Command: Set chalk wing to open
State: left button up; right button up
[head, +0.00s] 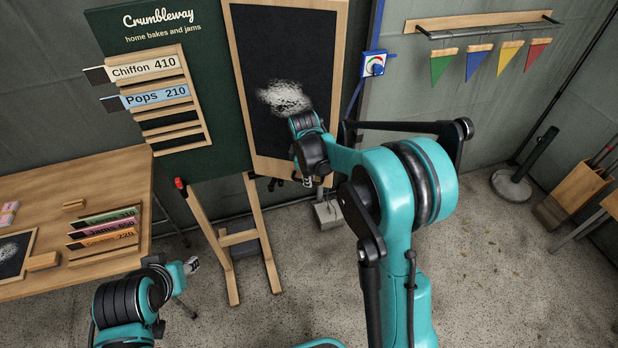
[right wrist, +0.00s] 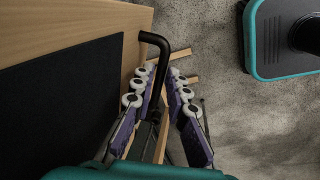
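The chalk wing (head: 285,55) is a black panel in a light wood frame, with a white chalk smudge low on it. It stands at the right side of the green sign board (head: 215,110), angled to it. In the right wrist view its dark face and wood frame (right wrist: 137,60) fill the left, with a bent black handle (right wrist: 155,42) on the frame. My right gripper (right wrist: 163,78) has its fingers apart, one on each side of the handle; a gap shows. In the head view my right gripper (head: 309,182) is small, at the wing's lower edge. My left gripper (head: 191,266) hangs low beside the table, its fingers unclear.
A wooden table (head: 110,175) with price slats (head: 103,232) stands at left. The sign's rack holds Chiffon (head: 146,68) and Pops (head: 155,96) slats. A blue dial box (head: 375,65) and coloured pennants (head: 478,62) are behind at right. The floor at right is mostly clear.

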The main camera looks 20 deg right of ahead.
grip_shut()
jog(key=w+d+n+p, duration=0.1)
jog(key=w+d+n, duration=0.1)
jog(key=w, duration=0.3)
jog(key=w+d+n+y+p, duration=0.1)
jog(key=w+d+n, duration=0.2)
jog(key=w+n, duration=0.1)
jog(key=shift+w+d, duration=0.3)
jog(key=shift+w, duration=0.4)
jog(key=shift+o, duration=1.7)
grip_release()
jog(key=shift+r, duration=0.1)
jog(key=shift+o, duration=0.2)
jog(key=shift+w, duration=0.15)
